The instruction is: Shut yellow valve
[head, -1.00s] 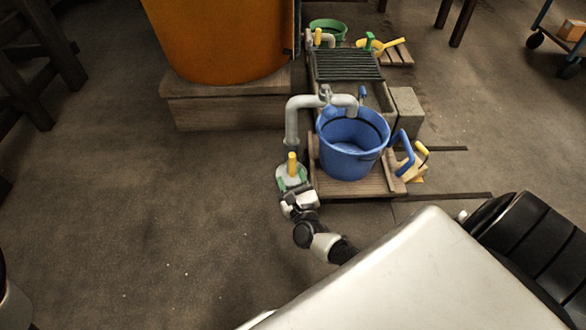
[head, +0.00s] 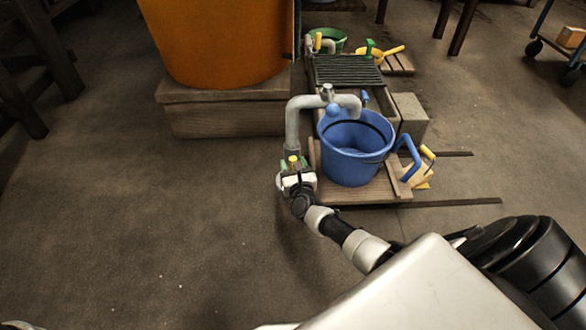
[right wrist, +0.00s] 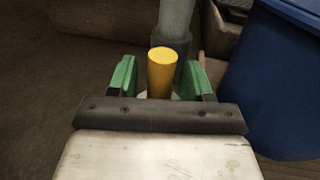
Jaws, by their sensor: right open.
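The yellow valve handle (head: 293,159) is on the grey pipe (head: 292,122), to the left of the blue bucket. It is a short yellow bar, and its lower part is hidden by my right gripper. My right gripper (head: 294,166) is open, with its green fingers at either side of the handle. In the right wrist view the yellow handle (right wrist: 161,74) stands between the two green fingers (right wrist: 160,80), with a visible gap on each side. My left gripper is not in view.
The blue bucket (head: 352,165) stands on a wooden board close to the right of the gripper. An orange barrel (head: 222,45) on a wooden plinth (head: 225,115) is behind. Another yellow handle (head: 318,41) is farther back. The floor at left is clear.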

